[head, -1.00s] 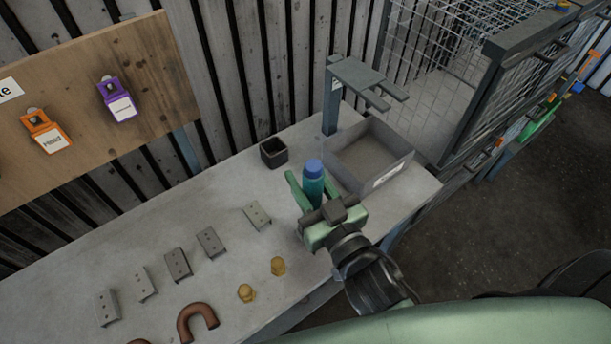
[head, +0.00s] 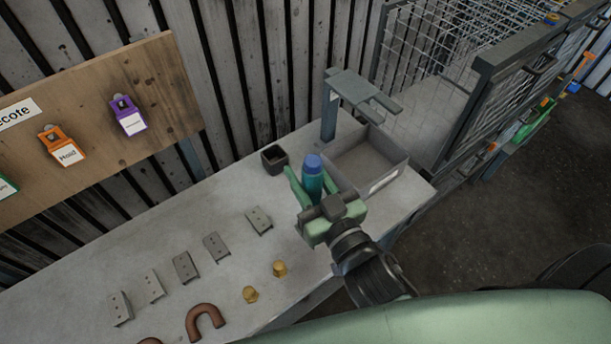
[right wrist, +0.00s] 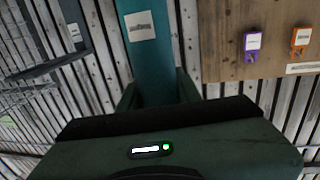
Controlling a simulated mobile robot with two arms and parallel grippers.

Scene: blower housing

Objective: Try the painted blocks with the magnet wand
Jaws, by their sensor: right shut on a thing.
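My right gripper (head: 306,196) is shut on a teal cylinder with a blue cap (head: 312,178), which I take for the magnet wand. It stands upright between the fingers, above or at the bench's far part; I cannot tell if its base touches. In the right wrist view the teal shaft (right wrist: 150,45) carries a pale label, and its end is out of frame. My left gripper is not in view.
The bench (head: 170,235) also bears a dark square cup (head: 274,158), a labelled grey tray (head: 392,178), a metal stand (head: 330,115), two brass pieces (head: 280,268) and brown U-bends (head: 206,318). A board with coloured tags (head: 128,115) and a wire cage (head: 440,60) stand behind.

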